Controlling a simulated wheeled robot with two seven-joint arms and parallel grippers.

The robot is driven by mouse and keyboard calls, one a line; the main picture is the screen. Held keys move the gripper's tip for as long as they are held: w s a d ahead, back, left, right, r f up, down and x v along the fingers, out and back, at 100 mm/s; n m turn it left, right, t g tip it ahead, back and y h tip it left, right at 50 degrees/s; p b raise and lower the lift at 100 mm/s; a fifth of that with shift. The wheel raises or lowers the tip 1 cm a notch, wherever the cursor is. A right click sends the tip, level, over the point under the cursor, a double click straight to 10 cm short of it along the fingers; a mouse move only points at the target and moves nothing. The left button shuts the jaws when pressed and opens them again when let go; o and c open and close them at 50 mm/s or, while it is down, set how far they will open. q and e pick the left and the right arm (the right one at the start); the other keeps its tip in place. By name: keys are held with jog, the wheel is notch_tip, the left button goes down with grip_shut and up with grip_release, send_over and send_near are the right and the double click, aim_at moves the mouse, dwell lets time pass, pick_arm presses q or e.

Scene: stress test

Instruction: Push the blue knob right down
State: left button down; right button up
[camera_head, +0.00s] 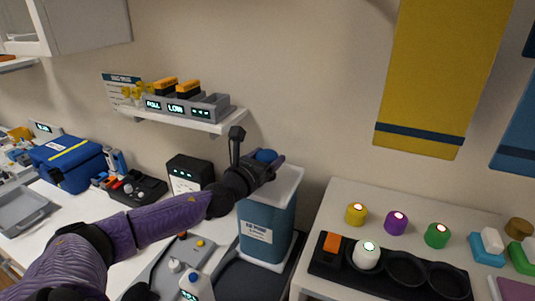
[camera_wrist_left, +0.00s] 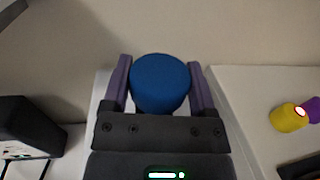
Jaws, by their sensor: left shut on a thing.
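The blue knob (camera_head: 265,155) sits above the white lid of a teal container (camera_head: 267,225) in the head view. In the left wrist view the round top of the blue knob (camera_wrist_left: 160,82) lies between my two purple fingers. My left gripper (camera_head: 277,165) is shut on the knob, with a finger at each side (camera_wrist_left: 160,85). The knob's stem and lower part are hidden by the gripper. My right gripper is not in view.
A black charger-like box (camera_head: 190,174) stands left of the container. A wall shelf (camera_head: 190,117) hangs above it to the left. On the right, a white counter holds a black tray (camera_head: 385,270) and coloured pucks.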

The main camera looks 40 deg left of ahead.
pick_arm(q)
jog(key=shift+f, duration=0.45)
jog(key=shift+d, duration=0.1)
jog(key=shift+c, duration=1.2)
grip_release()
jog(key=shift+o, duration=1.2)
jog(key=shift+r, duration=0.1)
jog(key=s+d+p, duration=0.1)
jog(key=s+p, duration=0.1)
jog(key=s, duration=0.8)
jog(key=shift+d, duration=0.15)
